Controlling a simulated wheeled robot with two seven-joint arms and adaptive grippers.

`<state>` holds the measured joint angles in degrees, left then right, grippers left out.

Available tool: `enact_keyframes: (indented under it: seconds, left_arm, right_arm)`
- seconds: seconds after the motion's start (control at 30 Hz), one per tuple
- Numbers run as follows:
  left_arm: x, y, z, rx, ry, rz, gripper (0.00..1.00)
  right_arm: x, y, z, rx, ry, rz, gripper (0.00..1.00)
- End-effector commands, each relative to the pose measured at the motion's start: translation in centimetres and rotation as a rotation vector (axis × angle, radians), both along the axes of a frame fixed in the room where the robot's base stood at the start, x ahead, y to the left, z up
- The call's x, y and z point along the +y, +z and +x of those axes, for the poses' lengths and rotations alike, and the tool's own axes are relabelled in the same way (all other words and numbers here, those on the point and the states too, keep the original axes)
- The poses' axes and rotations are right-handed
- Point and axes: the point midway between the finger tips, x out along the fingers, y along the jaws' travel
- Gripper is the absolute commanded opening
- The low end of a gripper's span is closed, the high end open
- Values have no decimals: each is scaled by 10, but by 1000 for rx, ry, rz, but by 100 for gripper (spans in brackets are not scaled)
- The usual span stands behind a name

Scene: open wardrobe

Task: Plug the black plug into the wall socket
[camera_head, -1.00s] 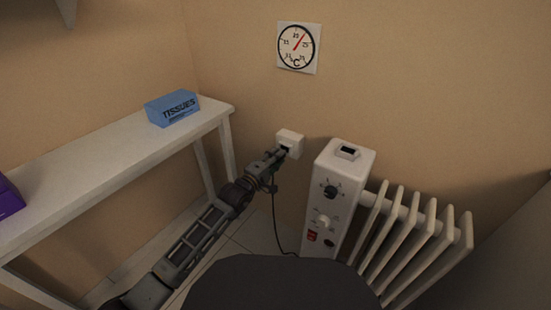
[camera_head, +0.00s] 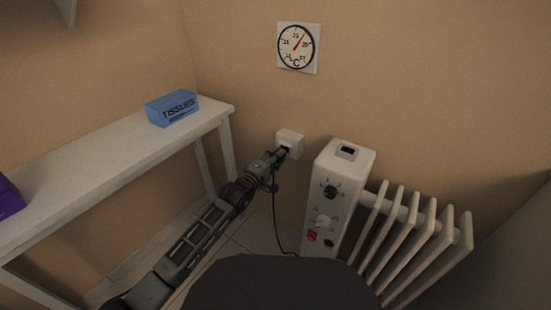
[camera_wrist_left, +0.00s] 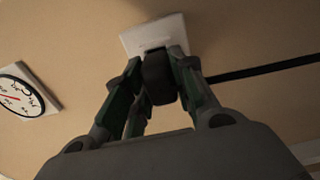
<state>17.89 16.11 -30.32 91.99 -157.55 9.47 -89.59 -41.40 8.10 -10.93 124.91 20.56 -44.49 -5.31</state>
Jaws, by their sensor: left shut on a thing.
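The white wall socket (camera_head: 291,139) is on the wall left of the heater, and it also shows in the left wrist view (camera_wrist_left: 152,34). My left gripper (camera_head: 283,152) is right at the socket's front. In the left wrist view its fingers (camera_wrist_left: 158,80) are shut on the black plug (camera_wrist_left: 158,75). The plug's far end is at the socket face; whether its pins are inside is hidden. A black cord (camera_head: 275,215) hangs from the plug and runs down toward the heater. My right gripper is not in view.
A white heater (camera_head: 328,205) with ribbed fins stands just right of the socket. A white shelf table (camera_head: 110,155) with a blue tissue box (camera_head: 172,108) is at left. A round thermometer (camera_head: 298,47) hangs above the socket.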

Motion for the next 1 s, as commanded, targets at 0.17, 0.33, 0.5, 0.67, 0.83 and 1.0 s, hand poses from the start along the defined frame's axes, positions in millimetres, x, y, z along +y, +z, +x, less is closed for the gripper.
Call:
enact_keyframes:
  seconds: [0.17,0.33,0.5,0.67,0.83,1.0]
  left_arm:
    - [-2,1,3,-2,0,-1,0]
    - [-3,0,5,-1,0,0,0]
    - [-4,0,7,-1,0,0,0]
    - [-5,0,9,-1,0,0,0]
    - [-7,0,11,-1,0,0,0]
    - [-8,0,14,-1,0,0,0]
  right_arm:
    - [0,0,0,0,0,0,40]
    - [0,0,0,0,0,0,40]
    - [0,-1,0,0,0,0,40]
    - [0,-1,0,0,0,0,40]
    - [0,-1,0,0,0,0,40]
    - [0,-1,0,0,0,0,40]
